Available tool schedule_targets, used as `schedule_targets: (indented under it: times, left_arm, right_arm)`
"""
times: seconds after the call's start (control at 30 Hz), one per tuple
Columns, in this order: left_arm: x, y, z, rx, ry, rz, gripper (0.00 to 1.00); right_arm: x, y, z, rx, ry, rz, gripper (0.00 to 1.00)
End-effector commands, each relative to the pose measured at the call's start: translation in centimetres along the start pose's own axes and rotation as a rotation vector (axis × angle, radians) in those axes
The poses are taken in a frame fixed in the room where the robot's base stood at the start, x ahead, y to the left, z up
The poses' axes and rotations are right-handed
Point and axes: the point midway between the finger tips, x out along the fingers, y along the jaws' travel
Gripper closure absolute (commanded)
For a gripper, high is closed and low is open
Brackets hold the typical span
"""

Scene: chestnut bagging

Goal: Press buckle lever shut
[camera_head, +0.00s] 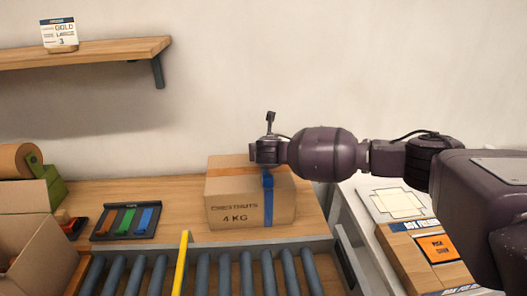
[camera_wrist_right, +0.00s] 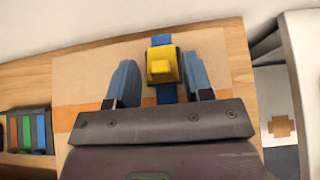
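The closed cardboard box (camera_head: 228,196), marked "CHESTNUTS 4 KG", stands on the wooden bench with a blue strap (camera_head: 268,205) running over it. In the right wrist view, the yellow buckle (camera_wrist_right: 163,66) sits on the blue strap (camera_wrist_right: 161,40) on top of the box (camera_wrist_right: 92,88). My right gripper (camera_head: 266,156) is over the box top. Its two blue-grey fingers (camera_wrist_right: 162,80) stand apart on either side of the buckle; I cannot tell whether they touch it. The lever's angle is not clear, and the gripper hides the buckle in the head view. My left gripper is not in view.
A tray with coloured strips (camera_head: 126,221) lies left of the box. A roller conveyor (camera_head: 205,270) with a yellow bar (camera_head: 181,262) runs in front. An open carton (camera_head: 35,245) is at the left; a wall shelf (camera_head: 100,52) is above.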

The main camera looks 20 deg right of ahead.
Motion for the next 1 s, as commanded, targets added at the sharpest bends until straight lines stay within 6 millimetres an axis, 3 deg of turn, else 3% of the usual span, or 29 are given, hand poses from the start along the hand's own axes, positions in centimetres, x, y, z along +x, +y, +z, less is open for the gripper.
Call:
schedule_targets:
  times: [0.37, 0.8, 1.0]
  left_arm:
    - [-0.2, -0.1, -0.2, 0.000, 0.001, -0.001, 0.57]
    - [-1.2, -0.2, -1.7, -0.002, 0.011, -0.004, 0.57]
    - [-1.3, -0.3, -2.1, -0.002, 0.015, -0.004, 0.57]
  right_arm:
    - [-1.0, 0.0, 0.2, 0.000, -0.002, 0.000, 0.53]
    - [-7.8, 0.0, 0.2, 0.000, -0.002, 0.002, 0.53]
    - [-10.0, 0.0, 0.1, 0.000, -0.001, 0.002, 0.53]
